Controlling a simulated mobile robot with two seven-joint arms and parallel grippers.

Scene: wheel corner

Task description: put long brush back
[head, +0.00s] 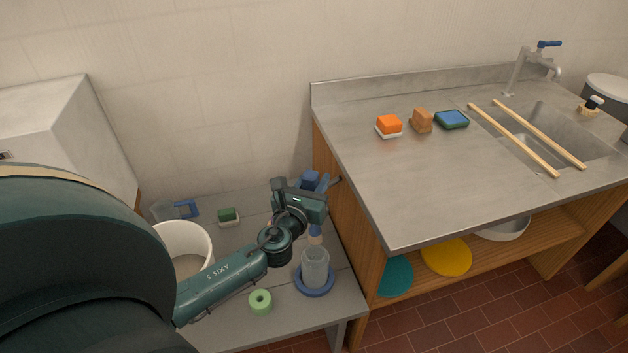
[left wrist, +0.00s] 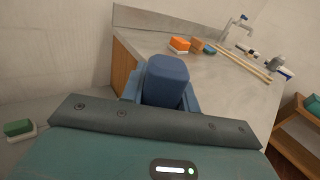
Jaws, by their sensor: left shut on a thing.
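My left gripper (head: 319,186) is shut on the long brush (head: 315,231), above the low grey bench near the sink cabinet. The brush's blue handle top shows between the blue fingers in the left wrist view (left wrist: 167,80). A grey cylindrical holder (head: 315,268) with a blue base ring stands on the bench just below and in front of the brush. The brush looks upright and apart from the holder. My right gripper is not in view.
The bench (head: 287,318) also bears a white bucket (head: 184,243), a green roll (head: 260,302), a green-and-white sponge (head: 229,216) and a blue-handled item (head: 181,209). The cabinet's wooden side (head: 341,213) rises close to the right of the gripper. Sponges lie on the counter (head: 400,190).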

